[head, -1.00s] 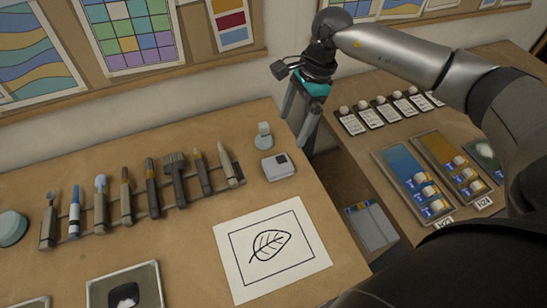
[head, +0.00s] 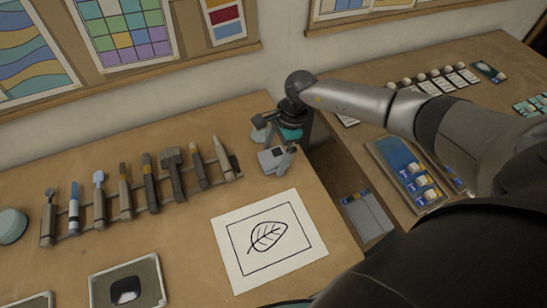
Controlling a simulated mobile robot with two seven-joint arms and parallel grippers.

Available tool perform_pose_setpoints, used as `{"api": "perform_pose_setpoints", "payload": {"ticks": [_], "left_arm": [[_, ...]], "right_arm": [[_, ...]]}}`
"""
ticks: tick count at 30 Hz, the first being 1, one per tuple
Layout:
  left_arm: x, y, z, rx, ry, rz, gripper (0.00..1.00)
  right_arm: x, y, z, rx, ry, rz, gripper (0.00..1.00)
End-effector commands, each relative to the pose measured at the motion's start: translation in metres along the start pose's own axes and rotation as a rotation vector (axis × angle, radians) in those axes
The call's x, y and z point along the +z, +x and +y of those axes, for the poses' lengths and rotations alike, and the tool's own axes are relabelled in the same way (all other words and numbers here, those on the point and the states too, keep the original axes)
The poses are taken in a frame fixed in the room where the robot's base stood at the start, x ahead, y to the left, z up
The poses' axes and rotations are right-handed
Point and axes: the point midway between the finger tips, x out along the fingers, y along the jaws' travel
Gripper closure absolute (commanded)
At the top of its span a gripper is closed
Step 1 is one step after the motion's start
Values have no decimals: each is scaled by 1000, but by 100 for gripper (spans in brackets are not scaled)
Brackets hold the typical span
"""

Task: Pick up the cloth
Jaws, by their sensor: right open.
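A small pale grey folded-looking piece (head: 271,161), probably the cloth, lies near the right edge of the left table, behind the leaf drawing. The fingers partly cover the piece. I cannot tell whether they touch it. My left gripper is not in view.
A rack of brushes and tools (head: 150,208) is to the left. A leaf drawing (head: 250,275) lies in front. A gap separates the right table, with its trays (head: 379,153).

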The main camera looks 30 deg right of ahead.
Motion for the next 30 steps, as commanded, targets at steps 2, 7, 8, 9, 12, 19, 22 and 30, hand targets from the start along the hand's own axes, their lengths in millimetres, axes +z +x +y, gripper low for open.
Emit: {"api": "perform_pose_setpoints", "payload": {"ticks": [2, 7, 8, 9, 12, 19, 22, 30], "left_arm": [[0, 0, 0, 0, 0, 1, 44], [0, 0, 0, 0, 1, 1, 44], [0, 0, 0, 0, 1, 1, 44], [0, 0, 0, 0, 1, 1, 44], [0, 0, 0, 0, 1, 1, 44], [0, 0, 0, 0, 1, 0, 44], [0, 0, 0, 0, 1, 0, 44], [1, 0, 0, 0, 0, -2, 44]], "right_arm": [[0, 1, 0, 0, -1, 0, 0], [0, 1, 0, 0, -1, 0, 5], [0, 1, 0, 0, -1, 0, 8], [0, 0, 0, 0, -1, 0, 12], [0, 0, 0, 0, 0, 0, 24], [0, 0, 0, 0, 0, 0, 50], [0, 0, 0, 0, 0, 0, 61], [0, 0, 0, 0, 0, 0, 81]]}}
